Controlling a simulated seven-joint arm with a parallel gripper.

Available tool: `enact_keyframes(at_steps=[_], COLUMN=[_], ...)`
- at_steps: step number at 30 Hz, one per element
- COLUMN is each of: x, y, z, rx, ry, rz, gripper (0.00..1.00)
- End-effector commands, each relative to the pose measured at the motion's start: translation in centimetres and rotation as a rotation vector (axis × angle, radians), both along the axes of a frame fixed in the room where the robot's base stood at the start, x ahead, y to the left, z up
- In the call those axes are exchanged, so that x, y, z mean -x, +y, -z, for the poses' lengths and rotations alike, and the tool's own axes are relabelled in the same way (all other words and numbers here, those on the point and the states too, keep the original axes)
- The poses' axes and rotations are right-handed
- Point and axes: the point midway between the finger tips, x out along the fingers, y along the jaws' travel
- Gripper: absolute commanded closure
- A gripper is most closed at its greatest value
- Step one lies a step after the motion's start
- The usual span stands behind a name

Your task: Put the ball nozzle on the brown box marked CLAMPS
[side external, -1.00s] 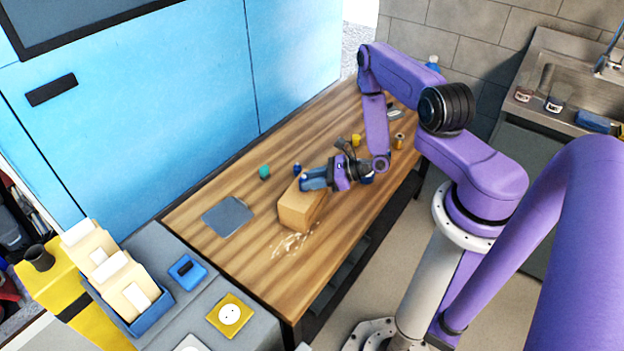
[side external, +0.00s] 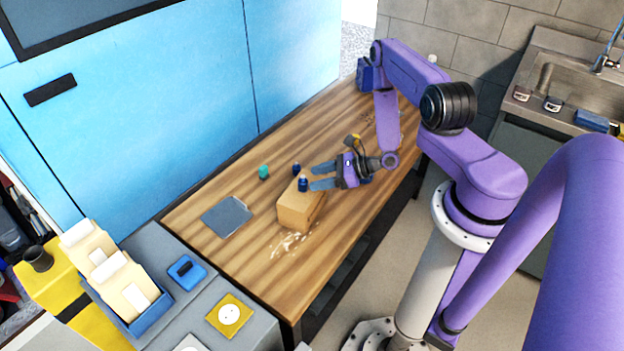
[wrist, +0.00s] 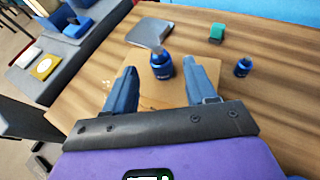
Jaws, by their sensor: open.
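The ball nozzle, a small dark blue piece with a rounded lower part and a grey tip, stands upright on top of the brown box. It shows in the side view (side external: 303,184) and in the wrist view (wrist: 162,66). The brown box (side external: 298,209) stands on the wooden table, and its top also shows in the wrist view (wrist: 150,98); I cannot read any marking on it. My gripper (side external: 322,176) is open just to the right of the nozzle. In the wrist view its blue fingers (wrist: 163,88) are spread, with the nozzle beyond and between them, apart from both.
A second small blue piece (side external: 296,168) and a teal piece (side external: 263,172) stand on the table behind the box. A grey flat plate (side external: 227,217) lies left of it. A grey bench with a blue tray (side external: 140,318) adjoins at the front left.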

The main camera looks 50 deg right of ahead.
Motion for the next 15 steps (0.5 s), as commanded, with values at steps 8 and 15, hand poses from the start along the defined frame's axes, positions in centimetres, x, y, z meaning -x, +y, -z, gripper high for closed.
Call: enact_keyframes(at_steps=[8, 15], x=[4.5, 6.7], y=[-3.0, -4.3], z=[-2.2, -3.3], rx=[-0.001, 0.001], ry=[0.001, -0.001], rz=[0.008, 0.004], gripper=[0.44, 0.44])
